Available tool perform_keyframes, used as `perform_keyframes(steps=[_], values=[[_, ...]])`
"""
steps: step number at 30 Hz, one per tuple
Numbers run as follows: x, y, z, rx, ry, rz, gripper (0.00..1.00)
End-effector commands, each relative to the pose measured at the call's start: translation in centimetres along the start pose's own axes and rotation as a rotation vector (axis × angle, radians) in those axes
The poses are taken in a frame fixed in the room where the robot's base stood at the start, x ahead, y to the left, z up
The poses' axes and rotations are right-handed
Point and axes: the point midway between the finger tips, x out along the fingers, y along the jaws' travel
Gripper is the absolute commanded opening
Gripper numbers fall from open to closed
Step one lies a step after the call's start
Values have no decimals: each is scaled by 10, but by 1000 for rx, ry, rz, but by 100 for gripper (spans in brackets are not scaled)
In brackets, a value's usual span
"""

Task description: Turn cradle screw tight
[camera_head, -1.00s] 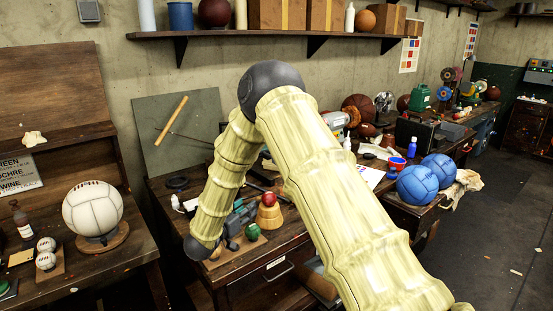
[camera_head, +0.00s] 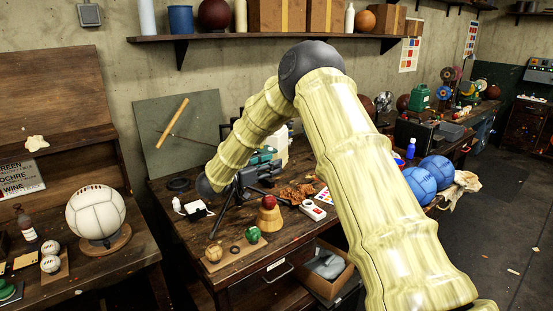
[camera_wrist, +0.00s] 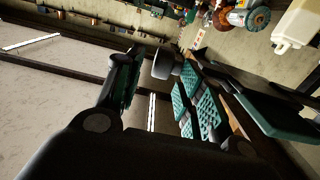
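My gripper (camera_head: 245,195) hangs over the middle bench in the head view, low beside a teal device (camera_head: 262,157). In the wrist view its fingers (camera_wrist: 155,95) stand apart, with a gap between their teal pads. A dark round knob-like part (camera_wrist: 162,63) shows near the fingertips in the wrist view. I cannot tell whether it is the cradle screw or whether a finger touches it. No cradle screw can be made out clearly in the head view, where my arm and gripper cover part of the bench.
A red ball on a wooden cup (camera_head: 269,214), a green ball (camera_head: 253,234) and a tan ball (camera_head: 214,252) stand at the bench front. A white ball on a stand (camera_head: 95,212) is on the left bench. Blue balls (camera_head: 420,185) lie at the right.

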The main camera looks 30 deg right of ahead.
Motion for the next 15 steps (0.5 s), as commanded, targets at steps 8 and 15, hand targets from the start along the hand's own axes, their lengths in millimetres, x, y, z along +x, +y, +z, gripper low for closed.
perform_keyframes(steps=[8, 15], values=[[26, 0, 0, 0, 0, 0, 38], [29, 0, 1, 0, 0, -1, 38]])
